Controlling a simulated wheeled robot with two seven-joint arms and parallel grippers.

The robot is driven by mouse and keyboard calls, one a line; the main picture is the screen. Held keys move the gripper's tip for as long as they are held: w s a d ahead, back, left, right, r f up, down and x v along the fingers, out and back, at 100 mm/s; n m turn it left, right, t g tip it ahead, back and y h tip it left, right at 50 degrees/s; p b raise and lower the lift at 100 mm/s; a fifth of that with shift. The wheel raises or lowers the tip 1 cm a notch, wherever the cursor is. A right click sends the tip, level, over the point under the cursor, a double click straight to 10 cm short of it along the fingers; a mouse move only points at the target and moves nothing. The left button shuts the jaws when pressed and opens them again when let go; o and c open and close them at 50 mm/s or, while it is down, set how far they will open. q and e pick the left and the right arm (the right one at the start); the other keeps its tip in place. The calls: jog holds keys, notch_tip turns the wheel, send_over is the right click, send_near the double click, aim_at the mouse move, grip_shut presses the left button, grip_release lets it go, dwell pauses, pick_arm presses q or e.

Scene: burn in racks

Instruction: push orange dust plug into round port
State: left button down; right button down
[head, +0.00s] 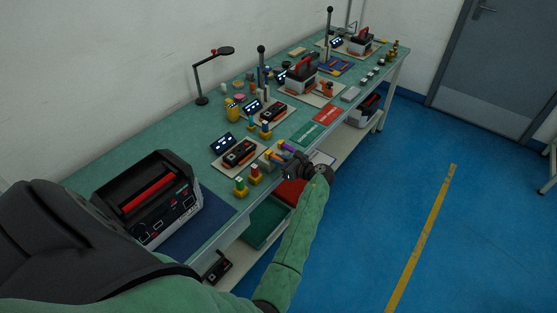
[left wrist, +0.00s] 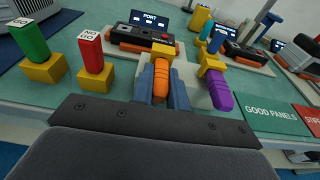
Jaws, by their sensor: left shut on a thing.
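My left gripper (head: 283,164) reaches over the front edge of the bench. In the left wrist view its two blue-grey fingers (left wrist: 161,88) are shut on the orange dust plug (left wrist: 161,76), one on each side. A yellow block (left wrist: 168,49) stands right behind the plug; I cannot tell whether they are joined. Beyond it lies a black panel unit with orange trim (left wrist: 145,38), under a small screen reading PORT (left wrist: 151,19); the unit also shows in the head view (head: 240,152). I cannot make out the round port clearly. My right gripper is not in view.
A purple plug (left wrist: 219,92) with a yellow block stands close to the right. Green (left wrist: 30,42) and red (left wrist: 91,53) labelled pegs on yellow bases stand left. A green GOOD PANELS mat (left wrist: 269,112) lies right. A black case with a red handle (head: 150,195) is at the near end.

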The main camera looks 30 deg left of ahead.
pick_arm(q)
jog(key=shift+d, duration=0.15)
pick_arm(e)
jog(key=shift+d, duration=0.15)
pick_arm(q)
jog(key=shift+d, duration=0.15)
jog(key=shift+d+p, duration=0.3)
jog(key=shift+p, duration=0.05)
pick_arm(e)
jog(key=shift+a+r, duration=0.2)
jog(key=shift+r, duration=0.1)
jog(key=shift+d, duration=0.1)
pick_arm(q)
jog(key=shift+d, duration=0.3)
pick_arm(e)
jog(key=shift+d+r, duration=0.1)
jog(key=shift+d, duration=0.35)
